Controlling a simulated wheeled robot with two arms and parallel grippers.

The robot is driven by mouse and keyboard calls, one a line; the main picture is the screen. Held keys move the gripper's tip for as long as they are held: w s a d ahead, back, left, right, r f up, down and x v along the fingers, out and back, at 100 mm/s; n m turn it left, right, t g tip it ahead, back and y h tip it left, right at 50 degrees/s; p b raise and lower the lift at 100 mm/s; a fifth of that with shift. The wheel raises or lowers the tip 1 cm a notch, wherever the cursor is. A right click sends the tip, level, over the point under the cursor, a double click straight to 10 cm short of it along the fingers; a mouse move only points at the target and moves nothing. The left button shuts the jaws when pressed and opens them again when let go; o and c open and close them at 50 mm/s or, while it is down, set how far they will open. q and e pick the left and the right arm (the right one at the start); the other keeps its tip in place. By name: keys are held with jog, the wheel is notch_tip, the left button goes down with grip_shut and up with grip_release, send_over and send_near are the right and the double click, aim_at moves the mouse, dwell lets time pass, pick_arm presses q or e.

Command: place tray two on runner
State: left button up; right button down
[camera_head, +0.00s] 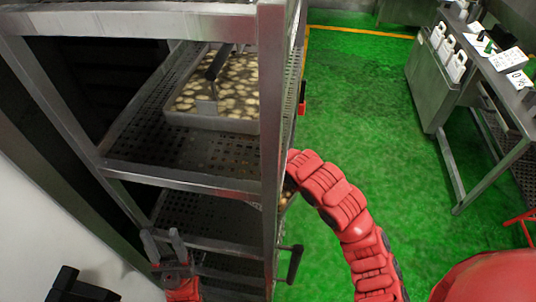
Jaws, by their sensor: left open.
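A grey metal tray (212,123) filled with pale round pieces sits on the upper perforated shelf of a steel rack (272,120). My left gripper (165,243) is at the bottom left, in front of the rack's lower shelves, well below the tray. Its two grey fingers are apart with nothing between them. My red right arm (340,200) curves up from the lower right to the rack's right side; its gripper is hidden behind the rack post. I cannot tell which tray is tray two.
Lower perforated shelves (210,215) are partly visible. A black handle (295,263) sticks out at the rack's right side. A steel bench (485,90) with white bottles (455,66) stands at the upper right. Green floor (365,100) between rack and bench is clear.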

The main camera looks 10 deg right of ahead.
jog(key=a+b, duration=0.1)
jog(key=a, duration=0.1)
jog(key=w+a, duration=0.1)
jog(key=shift+a+b, duration=0.35)
jog(key=shift+w+f, duration=0.1)
jog(key=shift+f, duration=0.5)
jog(key=shift+d, duration=0.1)
jog(key=c, duration=0.6)
grip_release()
jog(key=shift+c, duration=0.2)
jog(key=shift+f, duration=0.1)
